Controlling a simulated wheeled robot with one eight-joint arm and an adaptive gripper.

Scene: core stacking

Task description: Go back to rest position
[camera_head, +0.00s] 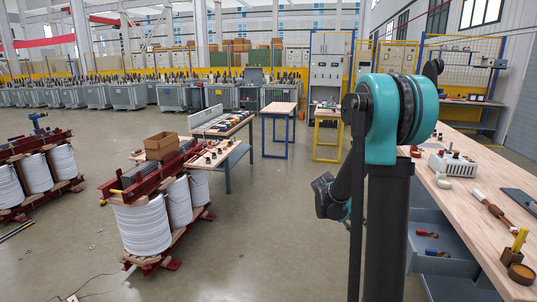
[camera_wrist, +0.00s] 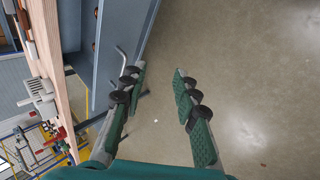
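My gripper (camera_wrist: 160,76) shows in the wrist view. Its two green and dark fingers stand apart with nothing between them, over bare grey floor. The open drawer and edge of the workbench (camera_wrist: 84,60) lie just left of the fingers in that view. In the head view my arm is folded close in front of the camera, with its teal joint at upper right and dark links hanging down. The gripper's fingers cannot be made out there. A transformer core with white coils (camera_head: 143,232) stands on the floor at the left, apart from my arm.
The wooden workbench (camera_head: 470,205) runs along the right, with a white device (camera_head: 452,163), tools and a blue-grey open drawer (camera_head: 440,245) below. A smaller table (camera_head: 222,150) with parts stands mid-left. The floor between is clear.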

